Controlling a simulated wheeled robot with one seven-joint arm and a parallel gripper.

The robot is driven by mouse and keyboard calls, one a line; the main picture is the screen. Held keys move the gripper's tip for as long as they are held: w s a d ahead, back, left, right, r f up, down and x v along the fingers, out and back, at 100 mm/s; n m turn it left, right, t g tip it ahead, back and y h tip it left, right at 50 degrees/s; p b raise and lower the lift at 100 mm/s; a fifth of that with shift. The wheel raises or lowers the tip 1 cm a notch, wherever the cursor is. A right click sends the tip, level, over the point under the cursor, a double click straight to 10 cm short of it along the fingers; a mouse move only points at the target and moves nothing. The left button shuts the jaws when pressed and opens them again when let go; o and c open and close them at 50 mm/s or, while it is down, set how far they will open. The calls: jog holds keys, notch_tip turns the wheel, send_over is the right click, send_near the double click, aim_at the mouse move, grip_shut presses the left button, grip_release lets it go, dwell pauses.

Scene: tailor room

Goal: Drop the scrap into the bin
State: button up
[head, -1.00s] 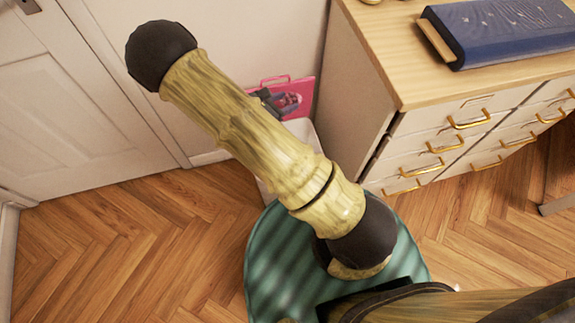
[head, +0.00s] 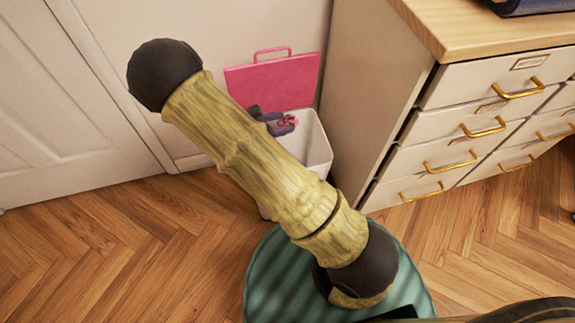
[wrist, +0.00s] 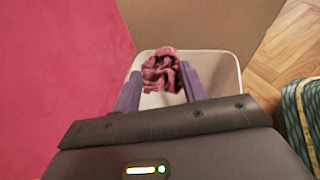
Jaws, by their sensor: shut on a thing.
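The scrap is a crumpled dark pink-red cloth (wrist: 160,72). It is pinched between the two purple-grey fingers of my gripper (wrist: 162,86) in the wrist view. In the head view the scrap (head: 288,120) is small, and my gripper (head: 278,123) is partly hidden behind my arm. The bin is a white open-topped box (head: 318,142) on the floor against the wall, partly covered by my arm. In the wrist view the scrap and fingertips lie over the bin's opening, with the pale rim (wrist: 238,80) around them. The height above the rim is hard to tell.
A pink panel with a handle (head: 270,78) stands behind the bin against the wall. A drawer cabinet (head: 375,90) with brass handles stands close to the bin's right. A white door (head: 60,110) is at left. The wooden floor (head: 130,250) at left is clear.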

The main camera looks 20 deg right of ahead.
jog(key=shift+f, duration=0.15)
notch_tip(320, 180, down, 6)
jog(key=b, duration=0.5)
jog(key=shift+b, duration=0.4)
jog(key=o, duration=1)
